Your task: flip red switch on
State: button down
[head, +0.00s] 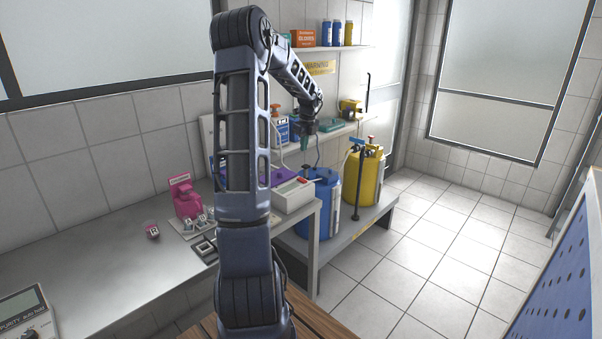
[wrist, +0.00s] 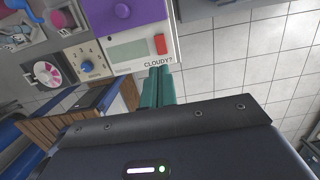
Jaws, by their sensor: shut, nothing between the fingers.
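The red switch (wrist: 160,44) is a small red block on a white device (wrist: 128,47) with a grey display, marked "CLOUDY?", in the wrist view. In the head view the white device (head: 294,197) sits at the right end of the bench, with the red switch (head: 302,181) small on its top. My gripper (wrist: 160,69) has teal fingers closed together, with nothing held. In the wrist view its tips appear just below the switch in the picture, near the device's edge. In the head view my gripper (head: 304,150) hangs above the device, apart from it.
A purple part (wrist: 121,12) adjoins the display. A dial box (wrist: 87,62) lies to its left. A blue container (head: 325,205) and a yellow container (head: 366,180) stand right of the bench. A shelf (head: 345,130) with bottles is behind my arm.

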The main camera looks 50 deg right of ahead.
aim_at(300, 178)
jog(key=shift+f, duration=0.1)
jog(key=f, duration=0.4)
jog(key=w+f, duration=0.1)
jog(key=f, duration=0.8)
jog(key=shift+w+f, duration=0.2)
jog(key=shift+w, duration=0.2)
jog(key=shift+f, duration=0.15)
jog(key=shift+w+f, duration=0.2)
jog(key=shift+g, duration=0.3)
jog(key=shift+s, duration=0.15)
jog(key=shift+s+r, duration=0.1)
jog(key=shift+s, duration=0.65)
